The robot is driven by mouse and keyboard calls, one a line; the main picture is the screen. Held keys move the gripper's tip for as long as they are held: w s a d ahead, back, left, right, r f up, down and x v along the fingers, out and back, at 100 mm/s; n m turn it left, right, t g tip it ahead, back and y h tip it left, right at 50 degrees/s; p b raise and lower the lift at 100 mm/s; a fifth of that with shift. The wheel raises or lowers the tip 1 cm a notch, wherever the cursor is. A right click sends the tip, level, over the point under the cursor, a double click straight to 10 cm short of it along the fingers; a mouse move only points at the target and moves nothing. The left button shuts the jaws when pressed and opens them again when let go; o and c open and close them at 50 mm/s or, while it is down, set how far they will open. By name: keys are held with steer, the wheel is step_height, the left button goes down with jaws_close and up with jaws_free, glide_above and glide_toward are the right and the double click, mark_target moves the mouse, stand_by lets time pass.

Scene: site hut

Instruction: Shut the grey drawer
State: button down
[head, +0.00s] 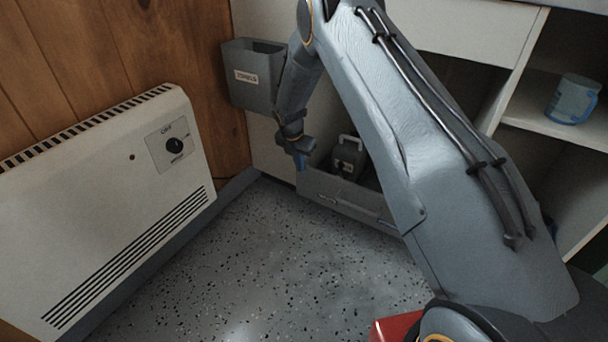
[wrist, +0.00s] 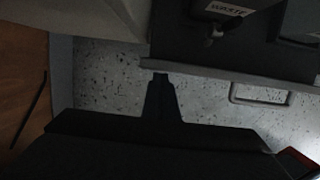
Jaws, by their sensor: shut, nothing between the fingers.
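The grey drawer (head: 335,192) is low in the cabinet and stands pulled out, with its inside showing. Its front carries a bar handle, seen in the wrist view (wrist: 262,95). A dark grey case with a pale handle (head: 347,155) sits inside the drawer. My gripper (head: 300,160) is shut and empty, pointing down by the left end of the drawer front. In the wrist view its fingertips (wrist: 160,76) are close to the edge of the drawer front (wrist: 215,73); I cannot tell if they touch. My arm hides the drawer's right part.
A cream heater (head: 120,200) stands at the left against the wood wall. A grey labelled bin (head: 250,90) hangs above the drawer's left end. A blue-grey mug (head: 572,100) is on the right shelf. A red thing (head: 397,327) shows at the bottom. The speckled floor (head: 260,260) before the drawer is clear.

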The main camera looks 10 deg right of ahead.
steer(key=w+d+b, duration=0.1)
steer(key=w+d, duration=0.3)
steer(key=shift+w, duration=0.35)
